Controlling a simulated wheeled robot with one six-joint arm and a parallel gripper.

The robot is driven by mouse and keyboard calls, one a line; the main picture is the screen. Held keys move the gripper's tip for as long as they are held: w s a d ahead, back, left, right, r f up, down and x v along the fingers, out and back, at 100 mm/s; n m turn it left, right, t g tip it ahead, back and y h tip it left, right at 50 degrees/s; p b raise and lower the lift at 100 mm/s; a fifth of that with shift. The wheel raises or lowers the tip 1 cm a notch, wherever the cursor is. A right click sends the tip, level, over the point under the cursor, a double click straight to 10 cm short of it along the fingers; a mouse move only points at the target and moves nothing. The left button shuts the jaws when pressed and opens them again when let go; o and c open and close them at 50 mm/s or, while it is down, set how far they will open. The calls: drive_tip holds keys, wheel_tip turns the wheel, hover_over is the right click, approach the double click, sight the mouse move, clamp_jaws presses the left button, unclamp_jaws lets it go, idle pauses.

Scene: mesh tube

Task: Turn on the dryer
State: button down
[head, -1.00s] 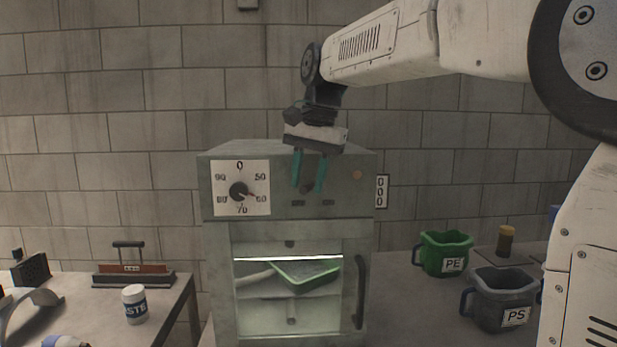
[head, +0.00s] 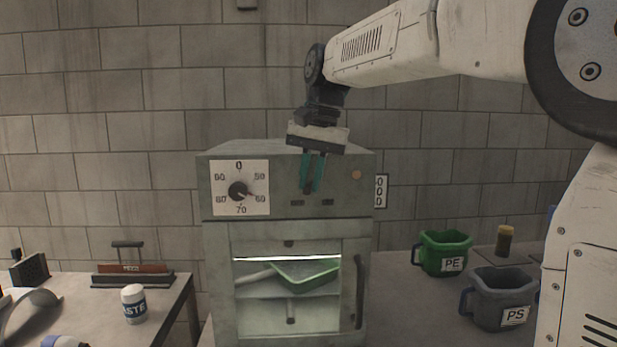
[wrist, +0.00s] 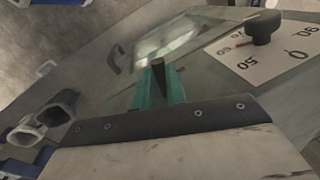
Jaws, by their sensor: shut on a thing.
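The dryer (head: 217,240) is a grey-green metal cabinet with a control panel on top and a windowed door below. On the panel's left is a white dial plate with a black knob (head: 238,191); its red pointer is near 60. The knob also shows at upper right in the wrist view (wrist: 262,27). My gripper (head: 312,187) points down at the middle of the panel, right of the dial. Its teal fingers are shut on a small dark switch (wrist: 158,75), mostly hidden between them. A small orange round light (head: 356,175) is at the panel's right.
A green tray (head: 310,288) lies inside the lit dryer. A door handle (head: 359,290) is on the right. A green PE jug (head: 440,252) and grey PS jug (head: 490,305) stand on the right bench. A white jar (head: 134,303) stands on the left table.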

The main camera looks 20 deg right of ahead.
drive_tip(key=shift+s+d+n+g, duration=0.15)
drive_tip(key=shift+d+n, duration=0.3)
drive_tip(key=shift+n, duration=0.8)
drive_tip(key=shift+w+d+n+g, duration=0.1)
drive_tip(key=shift+d+n+g, duration=0.25)
drive_tip(key=shift+n, duration=0.95)
drive_tip(key=shift+s+d+n+g, duration=0.1)
drive_tip(key=shift+d+n, duration=0.45)
drive_tip(key=shift+n, duration=0.7)
drive_tip(key=c, duration=1.4)
unclamp_jaws()
drive_tip(key=shift+c, duration=0.2)
drive_tip(key=shift+r, duration=0.1)
wheel_tip(320, 180, up, 8)
drive_tip(key=d, duration=0.1)
drive_tip(key=shift+d+f, duration=0.2)
